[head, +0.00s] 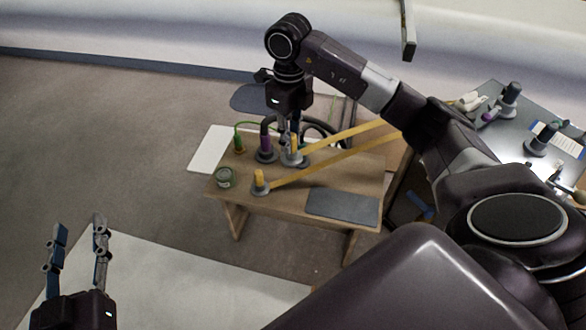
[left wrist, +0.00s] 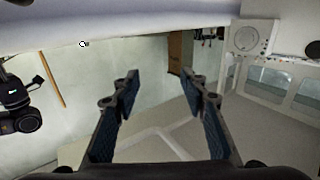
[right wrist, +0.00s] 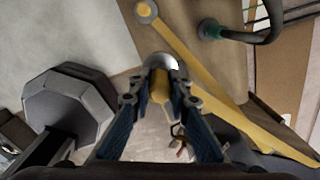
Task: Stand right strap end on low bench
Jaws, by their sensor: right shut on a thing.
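The low bench (head: 285,200) is a wooden table in the middle of the head view. My right gripper (head: 291,138) points down over its back part, shut on the right strap end (head: 292,158), a yellow upright piece on a round grey base. It also shows between the fingertips in the right wrist view (right wrist: 160,88). It is upright; I cannot tell whether its base touches the bench. The other strap end (head: 260,184) stands upright at the bench's front left. Yellow straps run from both toward the right. My left gripper (head: 78,228) is open and empty, away from the bench.
On the bench are a small can (head: 223,177), a green-corded piece (head: 239,146), a purple piece (head: 265,142) close to the gripped end, and a dark flat mat (head: 343,206). A stool (head: 252,98) stands behind. A cluttered table (head: 500,125) is at right.

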